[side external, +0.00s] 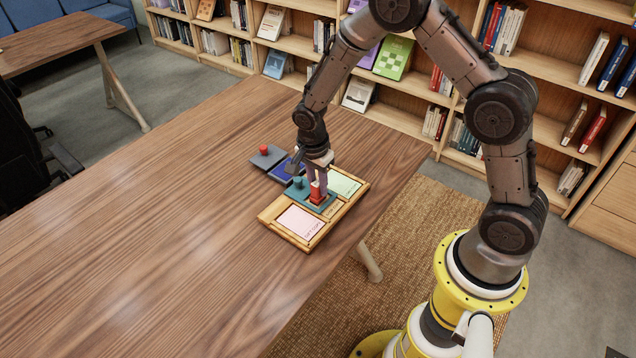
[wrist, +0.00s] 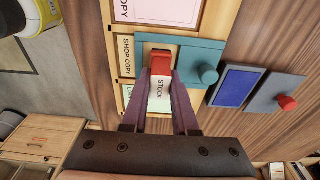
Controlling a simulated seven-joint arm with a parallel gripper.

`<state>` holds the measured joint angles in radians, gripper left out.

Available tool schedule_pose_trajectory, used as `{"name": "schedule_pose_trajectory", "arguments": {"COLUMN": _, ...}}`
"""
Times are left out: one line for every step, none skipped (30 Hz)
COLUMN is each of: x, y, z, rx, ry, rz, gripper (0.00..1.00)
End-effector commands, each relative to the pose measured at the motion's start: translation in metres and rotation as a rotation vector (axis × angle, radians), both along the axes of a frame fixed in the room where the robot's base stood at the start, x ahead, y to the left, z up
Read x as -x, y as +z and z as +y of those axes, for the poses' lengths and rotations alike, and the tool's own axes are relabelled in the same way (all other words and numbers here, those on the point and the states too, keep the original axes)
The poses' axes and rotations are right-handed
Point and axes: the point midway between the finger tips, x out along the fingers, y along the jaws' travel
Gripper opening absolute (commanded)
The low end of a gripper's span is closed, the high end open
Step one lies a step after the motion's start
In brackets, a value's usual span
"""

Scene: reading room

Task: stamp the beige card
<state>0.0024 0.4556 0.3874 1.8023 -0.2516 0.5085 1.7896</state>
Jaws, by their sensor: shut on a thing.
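The wooden tray (side external: 283,237) holds cards in a row. The beige card (side external: 334,210) lies between the pink card (side external: 301,221) and the green card (side external: 345,183); its edge reading "SHOP COPY" shows in the wrist view (wrist: 127,58). My gripper (wrist: 160,75) is shut on a red stamp (wrist: 160,60) with a white "STOCK" label. In the side view, the stamp (side external: 317,194) is upright over the teal plate. I cannot tell whether its face touches anything.
A blue ink pad (wrist: 235,87) lies beside the tray, next to a grey lid (wrist: 268,100) with a red knob (wrist: 287,102). The wooden table (side external: 150,220) is clear on the left. Bookshelves (side external: 420,70) stand behind it.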

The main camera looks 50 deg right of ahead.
Motion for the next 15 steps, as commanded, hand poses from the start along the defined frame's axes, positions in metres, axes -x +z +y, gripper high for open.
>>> {"name": "schedule_pose_trajectory", "arguments": {"x": 0.0, "y": -0.0005, "z": 0.0, "rx": 0.0, "ry": 0.0, "rz": 0.0, "gripper": 0.0}}
{"name": "schedule_pose_trajectory", "arguments": {"x": 0.0001, "y": -0.0006, "z": 0.0, "rx": 0.0, "ry": 0.0, "rz": 0.0, "gripper": 0.0}}
{"name": "schedule_pose_trajectory", "arguments": {"x": 0.0001, "y": -0.0006, "z": 0.0, "rx": 0.0, "ry": 0.0, "rz": 0.0, "gripper": 0.0}}
{"name": "schedule_pose_trajectory", "arguments": {"x": 0.0002, "y": -0.0007, "z": 0.0, "rx": 0.0, "ry": 0.0, "rz": 0.0, "gripper": 0.0}}
{"name": "schedule_pose_trajectory", "arguments": {"x": 0.0002, "y": -0.0007, "z": 0.0, "rx": 0.0, "ry": 0.0, "rz": 0.001, "gripper": 0.0}}
{"name": "schedule_pose_trajectory", "arguments": {"x": 0.0002, "y": -0.0007, "z": 0.0, "rx": 0.0, "ry": 0.0, "rz": 0.001, "gripper": 0.0}}
{"name": "schedule_pose_trajectory", "arguments": {"x": 0.0003, "y": -0.0008, "z": 0.0, "rx": 0.0, "ry": 0.0, "rz": 0.001, "gripper": 0.0}}
{"name": "schedule_pose_trajectory", "arguments": {"x": 0.0003, "y": -0.0008, "z": 0.0001, "rx": 0.0, "ry": 0.0, "rz": 0.001, "gripper": 0.0}}
{"name": "schedule_pose_trajectory", "arguments": {"x": 0.0004, "y": -0.0008, "z": 0.0001, "rx": 0.0, "ry": 0.0, "rz": 0.001, "gripper": 0.0}}
{"name": "schedule_pose_trajectory", "arguments": {"x": 0.0004, "y": -0.0009, "z": 0.0001, "rx": 0.0, "ry": 0.0, "rz": 0.001, "gripper": 0.0}}
{"name": "schedule_pose_trajectory", "arguments": {"x": 0.0005, "y": -0.0009, "z": 0.0001, "rx": 0.0, "ry": 0.0, "rz": 0.001, "gripper": 0.0}}
{"name": "schedule_pose_trajectory", "arguments": {"x": 0.0004, "y": -0.0005, "z": 0.0, "rx": 0.0, "ry": 0.0, "rz": 0.001, "gripper": 0.0}}
{"name": "schedule_pose_trajectory", "arguments": {"x": 0.0004, "y": 0.0002, "z": 0.0, "rx": 0.0, "ry": 0.0, "rz": 0.001, "gripper": 0.0}}
{"name": "schedule_pose_trajectory", "arguments": {"x": 0.0003, "y": 0.0014, "z": 0.0001, "rx": 0.0, "ry": 0.0, "rz": 0.001, "gripper": 0.0}}
{"name": "schedule_pose_trajectory", "arguments": {"x": 0.0002, "y": 0.0036, "z": 0.0, "rx": 0.0, "ry": 0.0, "rz": 0.0, "gripper": 0.0}}
